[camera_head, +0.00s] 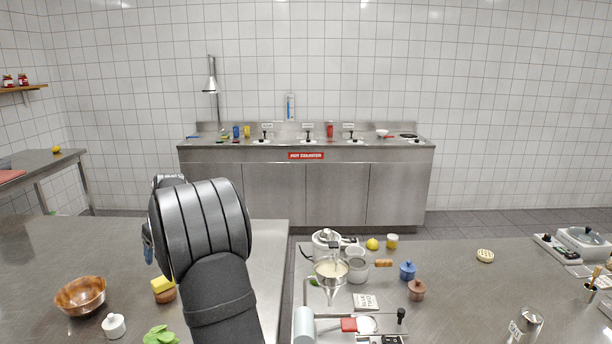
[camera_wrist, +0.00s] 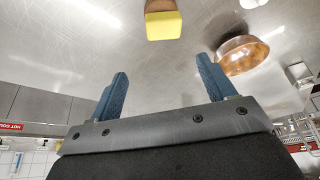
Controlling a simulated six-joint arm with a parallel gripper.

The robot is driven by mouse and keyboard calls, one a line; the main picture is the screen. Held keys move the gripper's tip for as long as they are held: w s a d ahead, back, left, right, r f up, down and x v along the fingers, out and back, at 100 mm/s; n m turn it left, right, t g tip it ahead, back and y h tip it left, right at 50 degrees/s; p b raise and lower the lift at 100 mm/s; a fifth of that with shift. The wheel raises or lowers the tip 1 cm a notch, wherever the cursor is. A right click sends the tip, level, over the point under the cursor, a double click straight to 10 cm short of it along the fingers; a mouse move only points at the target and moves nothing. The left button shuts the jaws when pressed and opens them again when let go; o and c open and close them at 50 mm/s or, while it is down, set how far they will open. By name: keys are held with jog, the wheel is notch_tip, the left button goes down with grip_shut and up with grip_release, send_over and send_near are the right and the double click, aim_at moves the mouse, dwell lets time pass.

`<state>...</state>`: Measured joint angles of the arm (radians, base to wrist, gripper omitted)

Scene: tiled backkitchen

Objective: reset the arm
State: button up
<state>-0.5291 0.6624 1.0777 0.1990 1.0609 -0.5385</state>
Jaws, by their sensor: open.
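My gripper (camera_wrist: 160,88) shows in the wrist view with its two blue fingers wide apart and nothing between them. In the head view my dark arm rises over the left steel counter (camera_head: 50,250), and most of the gripper is hidden behind it; only a bit of blue finger (camera_head: 147,245) shows at its left edge. A yellow block (camera_wrist: 163,26) lies beyond the fingertips in the wrist view, apart from them.
The right counter (camera_head: 450,300) holds a pot, jars, a sieve and a scale. A gap separates the counters. The left counter's far part is clear.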

jog(key=s+a+f+n, duration=0.2)
jog(key=s+a, duration=0.2)
jog(key=a, duration=0.6)
jog(key=s+a+f+n+g, duration=0.1)
jog(key=s+a, duration=0.4)
jog(key=a, duration=0.6)
jog(key=s+a+f+n+g+y, duration=0.1)
jog(key=s+a+f+n, duration=0.2)
jog(key=a, duration=0.8)
jog(key=shift+s+a+f+n, duration=0.1)
jog(key=shift+s+f+n, duration=0.1)
jog(key=shift+s+f, duration=0.3)
jog(key=shift+s+a+f+n, duration=0.1)
jog(key=shift+s+f+n, duration=0.1)
jog(key=shift+f, duration=0.5)
